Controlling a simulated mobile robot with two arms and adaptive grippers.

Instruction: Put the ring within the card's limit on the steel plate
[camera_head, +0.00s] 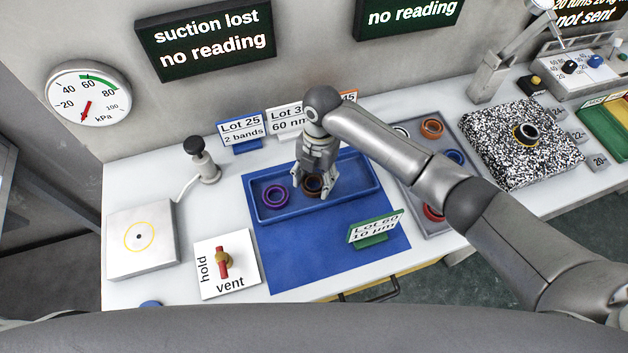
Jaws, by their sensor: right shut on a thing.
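My right gripper (313,179) reaches down into the blue tray (361,190) and is shut on a brown ring (313,190), partly hidden by the fingers. A purple ring (274,196) lies left of it in the same tray. A pale square plate (117,248) with a yellow circle and a small dark hole lies at the far left; it is bare. A green card (376,229), reading Lot 60 and apparently 10 µm, stands in front of the tray. Behind the tray stand a blue card (240,131) "Lot 25, 2 bands" and a white card (284,120), partly hidden. My left gripper is out of view.
A valve panel (243,279) marked hold and vent and a black-topped knob (196,146) stand left of the tray. A grey tray (410,187) with several coloured rings lies partly under my right arm. A speckled plate (490,160) carries a dark ring. Screens read "suction lost, no reading".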

